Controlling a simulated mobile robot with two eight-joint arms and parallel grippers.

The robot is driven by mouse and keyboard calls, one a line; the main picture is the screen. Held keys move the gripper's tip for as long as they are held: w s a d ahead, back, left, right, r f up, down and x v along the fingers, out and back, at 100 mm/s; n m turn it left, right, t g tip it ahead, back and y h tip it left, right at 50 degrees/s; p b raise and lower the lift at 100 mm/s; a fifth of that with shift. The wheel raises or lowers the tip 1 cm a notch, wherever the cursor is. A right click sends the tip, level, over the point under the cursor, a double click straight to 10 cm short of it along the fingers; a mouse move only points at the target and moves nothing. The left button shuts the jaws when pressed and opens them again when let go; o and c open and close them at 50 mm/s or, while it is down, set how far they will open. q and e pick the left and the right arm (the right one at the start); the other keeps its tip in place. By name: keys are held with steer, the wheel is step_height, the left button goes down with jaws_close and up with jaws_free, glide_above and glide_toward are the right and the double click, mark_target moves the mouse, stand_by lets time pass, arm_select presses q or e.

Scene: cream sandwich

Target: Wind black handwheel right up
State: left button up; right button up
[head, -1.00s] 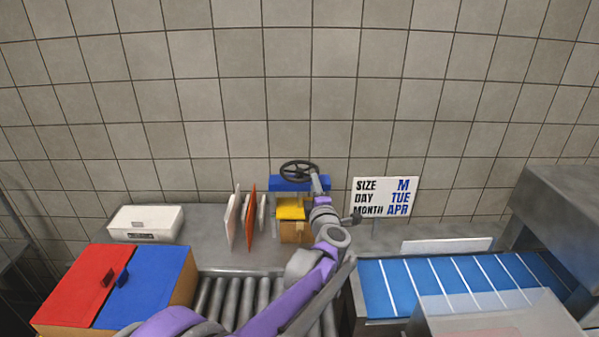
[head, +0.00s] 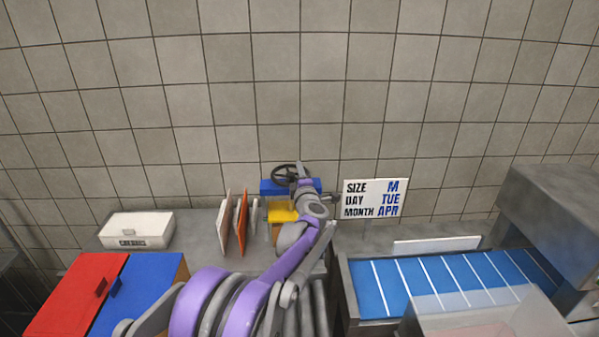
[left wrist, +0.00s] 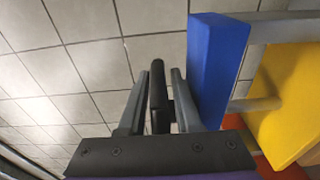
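The black handwheel (head: 284,175) stands above a blue block (head: 270,187) on a yellow-topped machine (head: 283,214). My left gripper (head: 299,170) is at the right side of the wheel, and my wrist hides part of the rim. In the left wrist view, a black bar (left wrist: 158,95), seemingly the wheel rim edge-on, lies between the two fingers of my left gripper (left wrist: 160,73). The fingers are close on both sides of it; whether they press on it is unclear. The blue block (left wrist: 215,65) is just right of the fingers. My right gripper is not in view.
Upright white and orange boards (head: 241,222) stand left of the machine. A sign (head: 374,199) stands to its right. A white box (head: 137,230) is on the left, behind a red and blue bin (head: 75,295). A blue conveyor (head: 450,285) is on the right.

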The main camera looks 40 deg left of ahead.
arm_select(q)
jaws_close()
steer(key=shift+w+a+f+n+g+y+b, duration=0.1)
steer(key=shift+n+g+y+b, duration=0.25)
steer(key=shift+n+g+y, duration=0.2)
steer(key=shift+a+n+g+y, duration=0.1)
steer(key=shift+n+g+y, duration=0.25)
steer(key=shift+g, duration=0.2)
steer(key=shift+a+n+g+y, duration=0.25)
steer(key=shift+n+g+y, duration=0.25)
steer(key=shift+n+g, duration=0.35)
steer(key=shift+a+n+g+y, duration=0.2)
steer(key=shift+n+g+y, duration=0.35)
steer(key=shift+g, duration=0.5)
jaws_free()
